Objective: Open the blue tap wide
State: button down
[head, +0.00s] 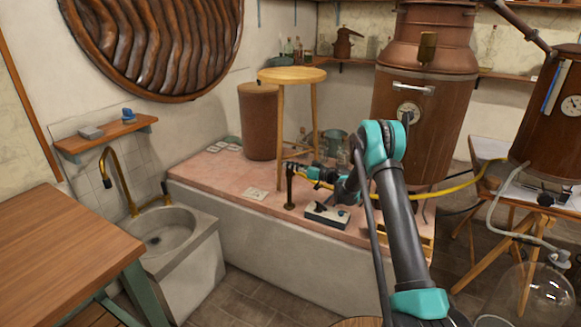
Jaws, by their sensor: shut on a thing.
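A dark upright post (290,190) stands near the front edge of the pink-tiled platform. My gripper (297,171) reaches left over the platform and is shut at the top of this post, beside a leg of the wooden stool. What it grips is small and mostly hidden by the fingers. It appears to be the blue tap, but its blue colour and how far it is turned cannot be made out. A yellow hose (440,189) runs from near the post to the right, behind my arm.
A box with a dark knob (327,214) sits on the tiled platform (222,172) just below my gripper. A wooden stool (291,75) stands close behind it. A copper still (425,90) is behind my arm. A stone sink (165,238) is at left.

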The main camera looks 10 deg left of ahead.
jog(key=shift+s+m+t, duration=0.1)
jog(key=shift+m+t, duration=0.2)
jog(key=shift+t, duration=0.1)
jog(key=m+t+h, duration=0.2)
jog(key=t, duration=0.1)
jog(key=shift+s+a+m+t, duration=0.1)
jog(key=shift+s+m+t, duration=0.05)
jog(key=shift+m+t, duration=0.2)
jog(key=m+t+h, duration=0.4)
jog(key=h, duration=0.1)
jog(key=shift+a, duration=0.1)
jog(key=m+t+h, duration=0.1)
jog(key=m+h, duration=0.1)
jog(key=h, duration=0.1)
jog(key=m+t+h, duration=0.2)
jog(key=m+h, duration=0.1)
jog(key=h, duration=0.1)
jog(key=shift+a, duration=0.2)
jog(key=shift+m+h, duration=1)
jog(key=shift+h, duration=0.6)
jog(key=shift+m+h, duration=0.95)
jog(key=shift+h, duration=0.95)
jog(key=c, duration=1.5)
grip_release()
jog(key=shift+o, duration=0.2)
